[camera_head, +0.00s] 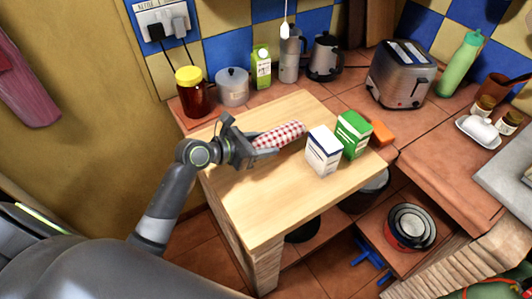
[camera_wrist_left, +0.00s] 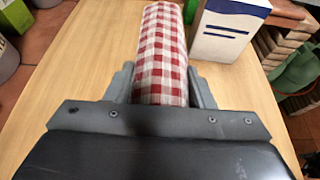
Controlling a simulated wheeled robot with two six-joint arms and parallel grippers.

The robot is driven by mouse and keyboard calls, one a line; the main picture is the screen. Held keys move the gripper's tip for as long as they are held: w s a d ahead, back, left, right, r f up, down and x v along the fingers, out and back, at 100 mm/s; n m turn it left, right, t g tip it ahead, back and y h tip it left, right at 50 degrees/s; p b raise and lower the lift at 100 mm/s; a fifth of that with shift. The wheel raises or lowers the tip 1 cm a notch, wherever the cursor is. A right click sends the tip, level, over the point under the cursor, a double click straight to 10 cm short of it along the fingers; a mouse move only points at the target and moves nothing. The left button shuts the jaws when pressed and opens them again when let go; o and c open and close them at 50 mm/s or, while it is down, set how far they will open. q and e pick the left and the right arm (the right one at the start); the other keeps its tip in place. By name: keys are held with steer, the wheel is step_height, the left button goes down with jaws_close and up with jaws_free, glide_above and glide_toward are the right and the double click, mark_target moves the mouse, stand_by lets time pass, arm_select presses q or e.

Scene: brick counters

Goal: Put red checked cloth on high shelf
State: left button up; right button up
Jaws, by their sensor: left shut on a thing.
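A rolled red and white checked cloth (camera_head: 281,135) is at the wooden worktop (camera_head: 262,203), left of two cartons. My left gripper (camera_head: 268,147) is shut on the near end of the cloth. In the left wrist view the cloth (camera_wrist_left: 163,50) runs away from me between the two fingers (camera_wrist_left: 163,88). I cannot tell whether the cloth touches the worktop or hangs just above it. The high shelf is not clearly seen in either view. My right gripper is not in view.
A white-and-blue carton (camera_head: 323,151) and a green carton (camera_head: 353,134) stand right of the cloth. Below is an open shelf with pots (camera_head: 411,226). The worktop's front is clear.

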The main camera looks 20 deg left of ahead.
arm_select(q)
step_height(320, 180, down, 4)
steer(key=shift+a+r+b, duration=0.1)
steer(key=shift+r+b, duration=0.15)
steer(key=shift+b, duration=0.05)
steer(key=shift+f, duration=0.25)
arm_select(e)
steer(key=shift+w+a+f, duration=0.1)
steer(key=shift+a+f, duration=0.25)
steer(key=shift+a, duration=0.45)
arm_select(q)
steer(key=shift+f, duration=0.1)
steer(key=o, duration=1)
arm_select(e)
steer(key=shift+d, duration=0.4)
